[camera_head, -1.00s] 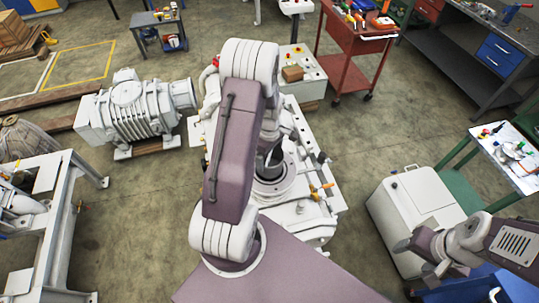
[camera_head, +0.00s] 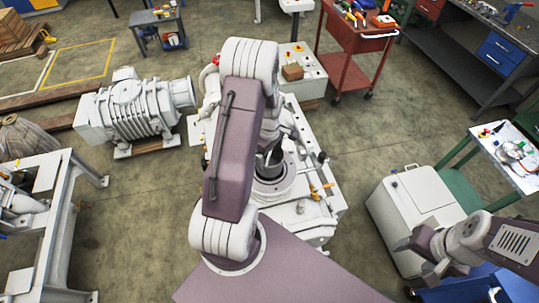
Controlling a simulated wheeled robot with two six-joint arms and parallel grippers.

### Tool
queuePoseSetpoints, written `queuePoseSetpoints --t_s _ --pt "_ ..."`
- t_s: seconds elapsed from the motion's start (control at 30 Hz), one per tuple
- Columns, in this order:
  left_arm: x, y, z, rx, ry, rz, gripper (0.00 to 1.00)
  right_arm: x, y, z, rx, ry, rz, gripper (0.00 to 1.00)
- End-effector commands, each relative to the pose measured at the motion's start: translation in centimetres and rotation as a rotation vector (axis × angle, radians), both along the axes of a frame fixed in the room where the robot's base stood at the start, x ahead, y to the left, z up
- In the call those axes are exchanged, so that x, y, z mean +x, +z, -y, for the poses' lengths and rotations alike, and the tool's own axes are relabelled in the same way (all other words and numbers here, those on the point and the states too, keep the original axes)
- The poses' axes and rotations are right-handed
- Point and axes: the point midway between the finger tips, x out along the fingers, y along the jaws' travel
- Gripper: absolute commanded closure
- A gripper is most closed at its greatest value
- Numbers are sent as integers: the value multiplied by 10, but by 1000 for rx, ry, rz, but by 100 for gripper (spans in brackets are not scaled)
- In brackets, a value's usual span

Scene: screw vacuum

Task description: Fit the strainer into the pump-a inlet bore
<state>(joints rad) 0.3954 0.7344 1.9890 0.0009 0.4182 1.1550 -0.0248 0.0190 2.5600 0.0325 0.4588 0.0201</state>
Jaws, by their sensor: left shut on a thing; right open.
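The pump-a inlet flange (camera_head: 284,186) is a pale round ring on the white pump in the middle of the head view. A dark grey cylinder (camera_head: 268,171), which looks like the strainer, stands in the middle of the ring. My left gripper (camera_head: 274,157) is directly over it, shut on its top. My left arm hides much of the pump and part of the grip. I cannot tell how deep the cylinder sits in the bore. My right gripper (camera_head: 406,245) is open and empty at the lower right, beside a white cabinet.
The white cabinet (camera_head: 412,205) stands right of the pump. A green-framed table (camera_head: 510,160) with small parts is at the right edge. A grey blower (camera_head: 130,112) lies to the left. A red tool cart (camera_head: 356,45) stands behind. Floor shows between pump and cabinet.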

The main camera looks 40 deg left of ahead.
Motion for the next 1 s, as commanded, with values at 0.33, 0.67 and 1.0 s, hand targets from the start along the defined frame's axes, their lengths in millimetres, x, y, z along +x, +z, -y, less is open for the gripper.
queuePoseSetpoints --t_s 0.33,0.67,1.0 --pt "-1 0 1 0 0 0 59 0 1 0 0 0 0 38" --pt "0 0 0 0 0 0 59 0 1 0 0 0 0 38" --pt "0 -6 0 0 0 0 59 0 -4 0 0 0 0 38"
